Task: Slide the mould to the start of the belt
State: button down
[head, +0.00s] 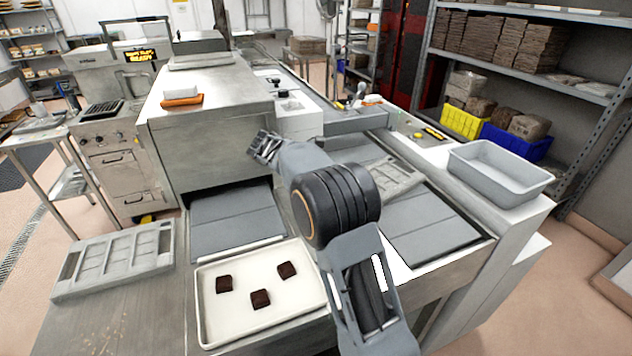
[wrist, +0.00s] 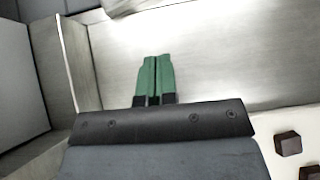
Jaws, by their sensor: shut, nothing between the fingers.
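A grey mould (head: 395,182) with recessed cavities lies on the right-hand belt (head: 432,228), partly hidden behind my arm. A second, similar grey mould (head: 115,262) lies on the steel table at the left. My gripper (head: 262,147) is raised in front of the steel machine housing, apart from both moulds in the head view. In the wrist view its green fingers (wrist: 155,78) are together with nothing between them, over a bare steel surface. The pale edge at the top of the wrist view is too cropped to identify.
A cream tray (head: 208,325) with three dark chocolates stands at the front, below the left belt (head: 235,215). A grey bin (head: 500,172) stands on the right-hand ledge. The steel housing (head: 215,140) rises over the left belt. Bare table (head: 110,325) shows at front left.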

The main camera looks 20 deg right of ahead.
jog(key=c, duration=1.9)
grip_release()
jog(key=shift+o, duration=0.9)
jog(key=shift+d, duration=0.1)
jog(key=o, duration=0.5)
jog(key=s+d+m, duration=0.1)
jog(key=d, duration=0.3)
jog(key=s+d+m+g+y+b, duration=0.1)
jog(key=s+d, duration=0.1)
jog(key=d, duration=0.1)
jog(key=s+d+r+m+b, duration=0.1)
jog(key=d+m, duration=0.1)
jog(key=d, duration=0.2)
jog(key=shift+s+d+g, duration=0.15)
jog(key=shift+d+g, duration=0.15)
jog(key=shift+d, duration=0.05)
jog(key=shift+o, duration=0.2)
jog(key=s+d+m+t+y+b, duration=0.1)
jog(key=s+d+m+y+b, duration=0.1)
jog(key=s+d+m+y, duration=0.3)
jog(key=w+r+m+t+y, duration=0.1)
jog(key=m, duration=0.1)
jog(key=w+a+r+m+t+y, duration=0.1)
jog(key=m+t, duration=0.1)
jog(key=w+a+r+m+t+y, duration=0.1)
jog(key=r+m+t+y, duration=0.1)
jog(key=shift+w, duration=0.4)
